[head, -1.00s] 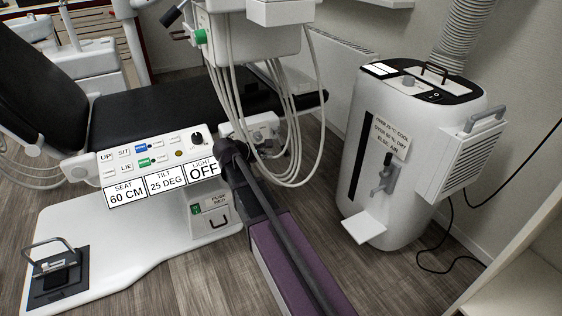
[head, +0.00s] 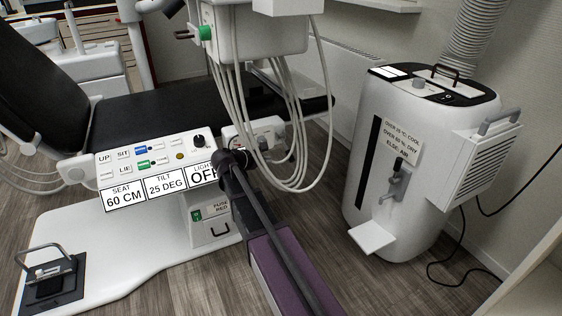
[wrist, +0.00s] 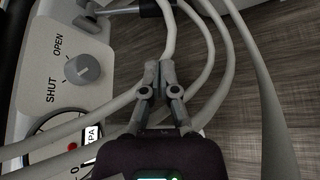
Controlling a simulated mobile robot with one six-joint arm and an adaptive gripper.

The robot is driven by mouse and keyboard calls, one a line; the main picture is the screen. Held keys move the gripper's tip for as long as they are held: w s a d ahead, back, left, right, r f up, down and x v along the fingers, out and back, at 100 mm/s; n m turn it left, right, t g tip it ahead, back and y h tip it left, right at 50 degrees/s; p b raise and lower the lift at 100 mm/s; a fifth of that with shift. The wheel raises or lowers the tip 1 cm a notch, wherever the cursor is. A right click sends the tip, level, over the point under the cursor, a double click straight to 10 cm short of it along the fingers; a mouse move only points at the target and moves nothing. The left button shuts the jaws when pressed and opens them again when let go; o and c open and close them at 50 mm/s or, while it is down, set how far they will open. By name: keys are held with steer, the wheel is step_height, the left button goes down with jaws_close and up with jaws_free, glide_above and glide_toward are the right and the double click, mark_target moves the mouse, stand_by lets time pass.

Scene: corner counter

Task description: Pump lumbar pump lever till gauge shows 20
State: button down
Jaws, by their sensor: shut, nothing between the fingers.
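In the wrist view, a white housing at the left carries a grey knob (wrist: 82,69) marked SHUT and OPEN. A round gauge (wrist: 45,128) below it is partly covered by hoses and cut off; its reading cannot be made out. A grey rod with a dark end (wrist: 150,9) at the top edge may be the pump lever. My gripper (wrist: 158,68) is shut and empty, right of the knob and below the rod, among the hoses. In the head view, the white pump housing (head: 268,127) sits beside the chair seat, partly hidden by hoses and my arm.
Several pale hoses (head: 291,120) hang from the unit above, close around my gripper. The chair's control panel (head: 150,172) is left of my arm. A white air unit (head: 424,150) stands on the right. Bare floor (head: 330,210) lies between it and the chair.

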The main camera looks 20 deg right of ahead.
mark_target(287, 149)
steer(key=b+x, duration=0.4)
steer(key=x, duration=0.6)
stand_by(0.3)
steer(key=shift+s+d, duration=0.15)
steer(key=shift+d, duration=0.05)
